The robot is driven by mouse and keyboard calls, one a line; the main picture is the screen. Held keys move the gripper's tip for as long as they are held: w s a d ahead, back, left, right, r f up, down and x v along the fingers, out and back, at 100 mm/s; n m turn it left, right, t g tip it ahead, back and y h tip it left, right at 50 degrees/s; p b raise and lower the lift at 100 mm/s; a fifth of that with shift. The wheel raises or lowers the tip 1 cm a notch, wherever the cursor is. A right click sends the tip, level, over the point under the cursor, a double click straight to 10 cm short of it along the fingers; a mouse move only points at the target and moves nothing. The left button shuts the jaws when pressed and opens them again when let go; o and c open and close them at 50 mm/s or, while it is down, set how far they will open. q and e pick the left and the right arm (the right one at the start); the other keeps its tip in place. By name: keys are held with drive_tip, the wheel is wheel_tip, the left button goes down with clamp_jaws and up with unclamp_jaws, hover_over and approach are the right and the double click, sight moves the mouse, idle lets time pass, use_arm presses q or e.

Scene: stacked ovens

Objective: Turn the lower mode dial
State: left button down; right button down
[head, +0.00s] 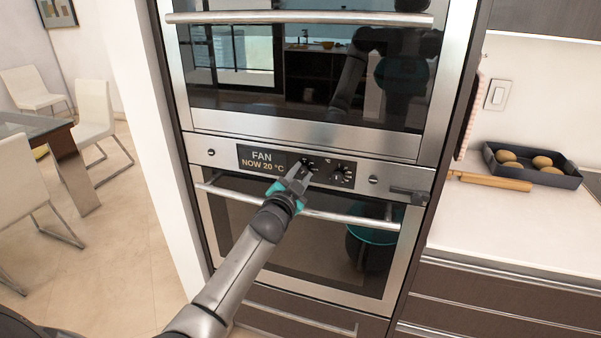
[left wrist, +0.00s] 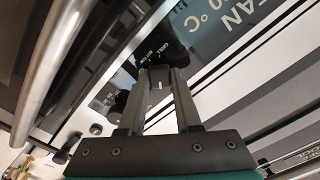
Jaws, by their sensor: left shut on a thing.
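The lower oven's control panel has a display (head: 262,161) reading "FAN" and "NOW 20 °C". My left gripper (head: 299,174) is at the dark mode dial just right of this display, and its fingers cover most of the dial. In the left wrist view the left gripper (left wrist: 160,76) is shut on the black mode dial (left wrist: 153,72), with "GRILL" and "BOTTOM" lettering beside it. A second dial (head: 343,176) sits to the right, free of the gripper. My right gripper is not in view.
The lower oven's bar handle (head: 345,217) runs just below the panel, close under my left wrist. The upper oven's handle (head: 300,18) is above. A dark piece (head: 408,195) juts at the panel's right end. A tray of rolls (head: 555,175) and a rolling pin (head: 490,181) lie on the right counter.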

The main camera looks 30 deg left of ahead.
use_arm(q)
drive_tip(key=shift+m, duration=0.5)
drive_tip(key=c, duration=0.6)
unclamp_jaws()
drive_tip(key=p+v, duration=0.2)
drive_tip(key=v, duration=1.3)
drive_tip(key=shift+s+d, duration=0.1)
drive_tip(key=shift+d, duration=0.05)
